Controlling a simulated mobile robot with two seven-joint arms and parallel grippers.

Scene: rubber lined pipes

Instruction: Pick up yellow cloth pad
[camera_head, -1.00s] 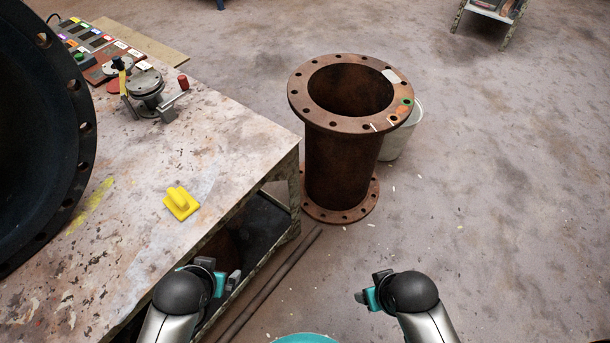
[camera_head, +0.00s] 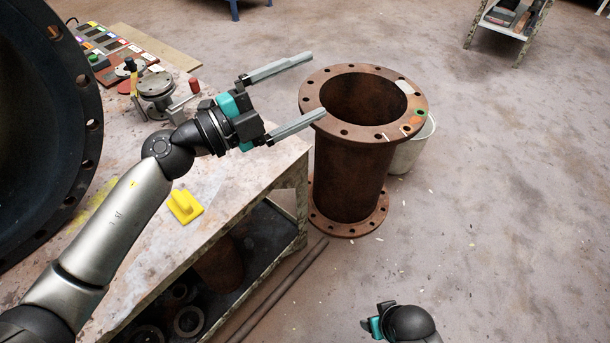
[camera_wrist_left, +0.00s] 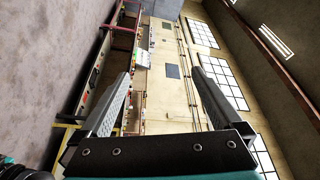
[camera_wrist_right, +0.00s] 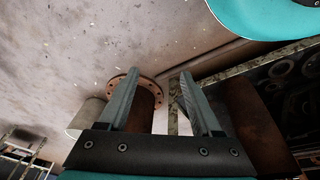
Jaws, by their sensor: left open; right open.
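The yellow cloth pad (camera_head: 184,206), a small yellow block with a raised grip, lies on the worn workbench (camera_head: 215,238) near its right edge. My left arm crosses over the bench just above it in the head view. My left gripper (camera_head: 316,88) is open and empty, its fingers pointing right toward the rusty pipe's top flange. In the left wrist view the open fingers (camera_wrist_left: 162,85) face a distant wall and windows. My right gripper is low at the bottom of the head view; the right wrist view shows its open, empty fingers (camera_wrist_right: 160,92).
A rusty flanged pipe (camera_head: 350,170) stands on the floor right of the bench, a pale bucket (camera_head: 408,155) behind it. A valve-like metal fitting (camera_head: 157,92) and colour samples stand at the bench's back. A large black flanged pipe (camera_head: 35,120) fills the left.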

